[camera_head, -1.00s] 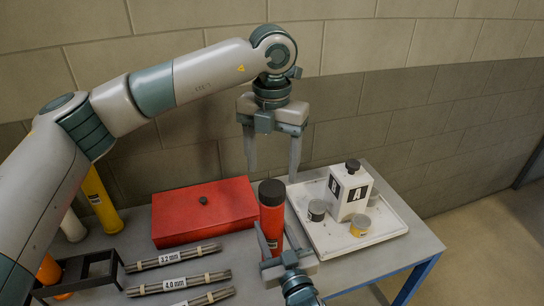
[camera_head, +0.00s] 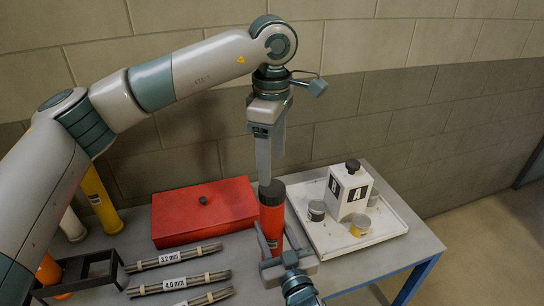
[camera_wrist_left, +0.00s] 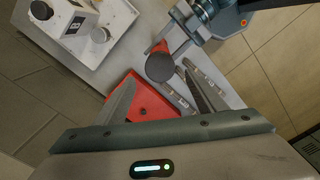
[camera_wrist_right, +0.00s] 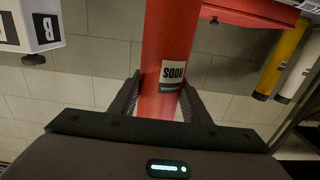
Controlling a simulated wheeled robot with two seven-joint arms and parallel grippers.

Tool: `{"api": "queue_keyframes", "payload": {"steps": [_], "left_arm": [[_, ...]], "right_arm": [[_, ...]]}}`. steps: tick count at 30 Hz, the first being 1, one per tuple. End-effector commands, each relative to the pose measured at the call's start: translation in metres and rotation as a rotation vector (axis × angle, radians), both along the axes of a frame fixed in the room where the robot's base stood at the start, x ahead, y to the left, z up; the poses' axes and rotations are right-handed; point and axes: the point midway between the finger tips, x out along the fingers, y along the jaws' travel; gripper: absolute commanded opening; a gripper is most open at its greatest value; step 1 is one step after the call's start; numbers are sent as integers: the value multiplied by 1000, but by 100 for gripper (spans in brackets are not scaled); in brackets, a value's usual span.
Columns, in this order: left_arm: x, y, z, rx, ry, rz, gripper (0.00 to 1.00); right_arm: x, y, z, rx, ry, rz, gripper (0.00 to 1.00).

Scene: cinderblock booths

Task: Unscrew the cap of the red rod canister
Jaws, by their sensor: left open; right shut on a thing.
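The red rod canister (camera_head: 272,215) stands upright at the table's front, its dark cap (camera_head: 271,188) on top. My right gripper (camera_head: 273,247) is shut on the canister's body; the right wrist view shows the red body (camera_wrist_right: 178,40) with its "RODS" label between the fingers. My left gripper (camera_head: 266,180) points straight down above the cap, open and empty. In the left wrist view the round cap (camera_wrist_left: 160,67) lies between the open fingers, farther off than they are. Whether a fingertip touches the cap, I cannot tell.
A red box (camera_head: 180,222) lies behind left. A white tray (camera_head: 378,238) to the right holds a white block-like container (camera_head: 348,195) and small jars. Rod bundles (camera_head: 180,281) lie at front left, beside a dark rack (camera_head: 95,268). A yellow tube (camera_head: 101,202) stands far left.

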Motion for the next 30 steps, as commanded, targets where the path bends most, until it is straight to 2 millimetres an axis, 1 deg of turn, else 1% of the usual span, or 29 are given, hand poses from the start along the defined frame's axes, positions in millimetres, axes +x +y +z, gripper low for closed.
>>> {"api": "queue_keyframes", "payload": {"steps": [3,6,20,26,30], "left_arm": [[0,0,1,0,0,-88,64],[0,0,1,0,0,-131,64],[0,0,1,0,0,-148,64],[0,0,-9,0,1,-148,64],[-1,0,-25,2,2,-148,64]], "right_arm": [[0,0,0,0,1,0,0],[0,0,0,0,1,0,0],[0,0,0,0,1,0,0],[0,0,0,0,1,0,0],[0,0,0,0,1,0,0]]}}
